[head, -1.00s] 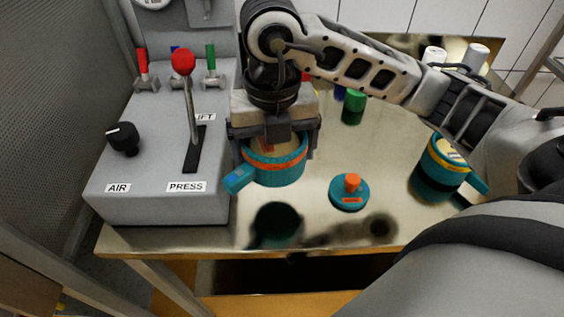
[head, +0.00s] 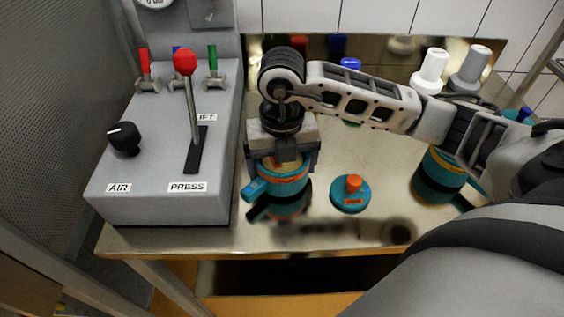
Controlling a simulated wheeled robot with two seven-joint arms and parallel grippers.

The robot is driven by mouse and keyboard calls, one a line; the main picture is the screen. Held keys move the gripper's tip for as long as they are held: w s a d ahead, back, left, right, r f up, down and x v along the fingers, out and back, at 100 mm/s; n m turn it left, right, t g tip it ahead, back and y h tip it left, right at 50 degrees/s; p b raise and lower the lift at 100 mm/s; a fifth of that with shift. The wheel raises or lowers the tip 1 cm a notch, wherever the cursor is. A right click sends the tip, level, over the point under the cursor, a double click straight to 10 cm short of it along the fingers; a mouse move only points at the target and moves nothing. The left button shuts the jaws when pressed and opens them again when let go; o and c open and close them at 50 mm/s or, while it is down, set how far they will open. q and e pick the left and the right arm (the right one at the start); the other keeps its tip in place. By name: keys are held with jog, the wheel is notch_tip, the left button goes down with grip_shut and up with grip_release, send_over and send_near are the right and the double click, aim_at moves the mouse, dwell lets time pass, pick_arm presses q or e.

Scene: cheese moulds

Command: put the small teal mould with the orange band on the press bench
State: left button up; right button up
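The small teal mould with the orange band (head: 284,185) is upright at the left of the shiny metal bench top (head: 330,235), right of the grey press console. Its blue-tipped handle points to the lower left. My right gripper (head: 283,164) comes down from above, its fingers on either side of the mould's upper part, shut on it. The mould's reflection lies close beneath it; I cannot tell whether its base touches the bench. My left gripper is not in view.
A teal lid with an orange knob (head: 350,192) lies right of the mould. A teal mould with a yellow band (head: 438,180) stands further right, partly behind my arm. The grey console (head: 160,205) with a red-knobbed lever (head: 190,100) borders the left. White-capped items (head: 432,68) stand behind.

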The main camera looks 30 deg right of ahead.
jog(key=shift+f, duration=0.2)
jog(key=o, duration=0.8)
jog(key=shift+c, duration=0.2)
notch_tip(320, 180, up, 12)
jog(key=shift+r+p, duration=0.25)
jog(key=shift+p, duration=0.2)
jog(key=shift+s, duration=0.1)
